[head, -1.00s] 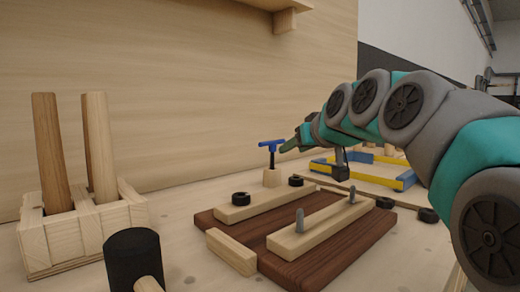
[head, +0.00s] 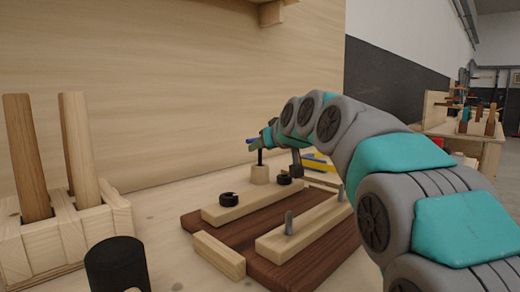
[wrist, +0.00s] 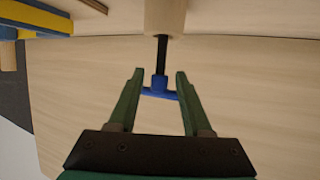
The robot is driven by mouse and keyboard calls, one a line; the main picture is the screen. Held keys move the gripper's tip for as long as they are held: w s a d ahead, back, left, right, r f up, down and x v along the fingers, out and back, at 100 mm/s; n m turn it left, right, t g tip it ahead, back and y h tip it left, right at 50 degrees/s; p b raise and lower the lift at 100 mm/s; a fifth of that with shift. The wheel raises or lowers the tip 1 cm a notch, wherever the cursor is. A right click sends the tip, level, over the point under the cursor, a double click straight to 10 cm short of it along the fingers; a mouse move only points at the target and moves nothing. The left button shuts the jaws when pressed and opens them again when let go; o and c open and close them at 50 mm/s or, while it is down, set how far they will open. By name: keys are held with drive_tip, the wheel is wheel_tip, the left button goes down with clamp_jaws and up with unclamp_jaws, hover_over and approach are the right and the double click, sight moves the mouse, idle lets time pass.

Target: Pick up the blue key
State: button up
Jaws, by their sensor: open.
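The blue key has a blue T-shaped handle (wrist: 160,90) on a black shaft, which stands upright in a small wooden block (head: 260,174). In the head view, part of the blue handle (head: 251,141) shows at the tip of my gripper (head: 263,139), which hides the rest. In the wrist view, my green-fingered gripper (wrist: 159,73) is open. Its fingers lie on either side of the handle, with a narrow gap at each end of the crossbar. The shaft runs away from the handle into the wooden block (wrist: 165,17).
A dark brown board (head: 290,268) with pale wooden strips and grey pegs lies in front of the key. A wooden holder (head: 100,222) with two sticks and a black-headed mallet (head: 117,265) stand left. Blue and yellow bars (head: 318,163) lie behind my arm.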

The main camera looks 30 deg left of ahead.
clamp_jaws()
idle(0.3)
idle(0.4)
